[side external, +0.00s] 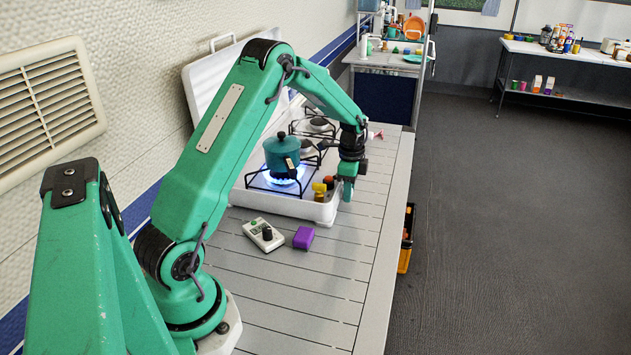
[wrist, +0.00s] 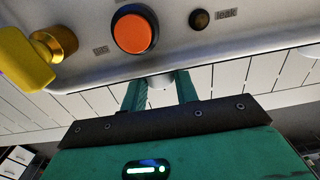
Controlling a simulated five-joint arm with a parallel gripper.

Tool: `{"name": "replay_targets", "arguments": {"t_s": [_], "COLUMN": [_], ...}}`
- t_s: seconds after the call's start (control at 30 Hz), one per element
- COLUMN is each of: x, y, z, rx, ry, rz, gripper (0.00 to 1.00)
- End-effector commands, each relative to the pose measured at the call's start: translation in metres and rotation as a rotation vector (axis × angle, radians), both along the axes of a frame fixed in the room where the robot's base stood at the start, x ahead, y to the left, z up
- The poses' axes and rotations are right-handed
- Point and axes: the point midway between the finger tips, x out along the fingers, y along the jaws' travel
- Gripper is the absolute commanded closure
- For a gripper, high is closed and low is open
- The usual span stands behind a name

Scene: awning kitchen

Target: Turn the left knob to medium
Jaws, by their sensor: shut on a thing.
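My gripper (side external: 348,186) is at the stove's front edge, toward the near end. In the wrist view my gripper (wrist: 160,90) has its two green fingers on either side of a small white rounded piece (wrist: 159,83), shut on it. By its place on the front it appears to be the left knob; most of it is hidden below the stove's rim, and its pointer and marks do not show. The white stove (side external: 290,205) has a blue flame (side external: 285,181) lit on its near burner, under a teal lidded pot (side external: 281,152).
A yellow lever on a brass valve (wrist: 25,60), an orange button (wrist: 134,29) and a dark round spot (wrist: 199,19) marked "leak" sit on the stove top.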

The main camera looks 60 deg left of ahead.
Motion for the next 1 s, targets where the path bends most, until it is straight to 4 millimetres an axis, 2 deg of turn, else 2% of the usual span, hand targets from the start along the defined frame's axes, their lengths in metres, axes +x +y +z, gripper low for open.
{"name": "replay_targets", "arguments": {"t_s": [0.47,1.0], "x": [-0.0009,-0.0037], "y": [-0.0026,-0.0052], "z": [-0.0002,-0.0012], "rx": [0.028,0.1], "ry": [-0.065,-0.226], "rz": [-0.005,-0.017], "gripper": [0.87,0.88]}}
